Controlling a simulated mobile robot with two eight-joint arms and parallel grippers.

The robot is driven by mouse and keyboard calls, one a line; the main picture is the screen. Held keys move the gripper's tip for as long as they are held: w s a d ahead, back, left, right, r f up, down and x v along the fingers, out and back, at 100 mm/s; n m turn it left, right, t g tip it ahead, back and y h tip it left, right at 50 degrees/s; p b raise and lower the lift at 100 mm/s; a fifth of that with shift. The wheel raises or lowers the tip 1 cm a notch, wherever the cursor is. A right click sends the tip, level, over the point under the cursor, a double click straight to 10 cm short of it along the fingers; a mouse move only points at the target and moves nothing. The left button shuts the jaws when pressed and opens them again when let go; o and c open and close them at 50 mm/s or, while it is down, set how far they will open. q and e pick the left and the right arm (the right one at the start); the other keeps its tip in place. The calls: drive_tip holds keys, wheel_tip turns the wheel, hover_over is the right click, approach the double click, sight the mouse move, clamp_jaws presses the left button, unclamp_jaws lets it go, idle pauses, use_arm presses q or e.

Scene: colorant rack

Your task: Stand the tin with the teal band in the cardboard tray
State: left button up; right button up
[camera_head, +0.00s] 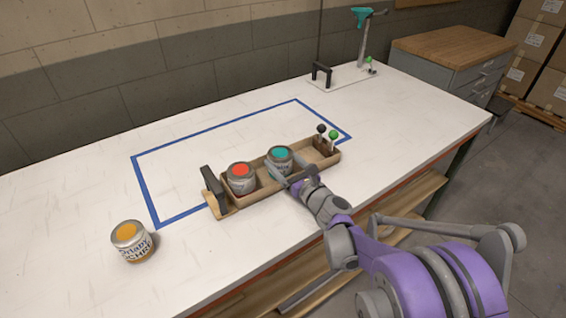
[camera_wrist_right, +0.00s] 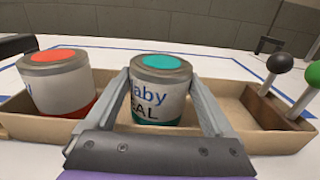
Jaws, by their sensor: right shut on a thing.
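The tin with the teal band (camera_head: 280,157) stands upright in the cardboard tray (camera_head: 225,207), near its middle. It also shows in the right wrist view (camera_wrist_right: 158,95), with a teal top and a teal band at its base. My right gripper (camera_head: 285,172) is shut on this tin, one finger on each side of it. The tin's lower edge is partly hidden by the gripper and the tray wall, so I cannot tell whether it touches the tray floor. My left gripper does not show.
A red-topped tin (camera_head: 241,177) stands in the tray, left of the teal one. An orange-topped tin (camera_head: 131,241) stands on the table, outside the blue outline. Black and green ball knobs (camera_head: 333,135) rise at the tray's right end. A black handle (camera_head: 212,185) stands at its left end.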

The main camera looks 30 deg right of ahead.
drive_tip(key=shift+r, duration=0.1)
drive_tip(key=o, duration=1.2)
drive_tip(key=shift+o, duration=0.2)
drive_tip(key=shift+s, duration=0.3)
drive_tip(key=s, duration=1.1)
drive_tip(key=shift+s+d, duration=0.2)
drive_tip(key=shift+d, duration=0.15)
